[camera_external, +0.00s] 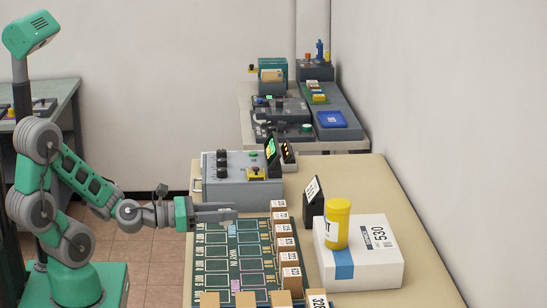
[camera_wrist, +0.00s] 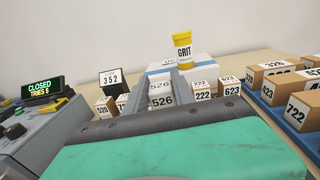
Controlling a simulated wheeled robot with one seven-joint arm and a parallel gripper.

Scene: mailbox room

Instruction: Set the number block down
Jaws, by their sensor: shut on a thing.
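My gripper (camera_external: 230,212) reaches in from the left in the external view, low over the dark green number board (camera_external: 248,262). In the wrist view my gripper (camera_wrist: 160,88) points away from the camera, with its fingers shut on a block marked 526 (camera_wrist: 161,100). The 526 label shows on its top and on its near face. In the external view the held block is too small to make out, and I cannot tell whether it touches the board.
Several cardboard number blocks (camera_external: 289,259) line the board's right and front edges. A white box (camera_external: 375,265) with a yellow GRIT jar (camera_external: 340,222) stands at right, beside a black 352 sign (camera_wrist: 111,77). A grey control box (camera_external: 235,185) with a CLOSED display (camera_wrist: 43,89) stands behind.

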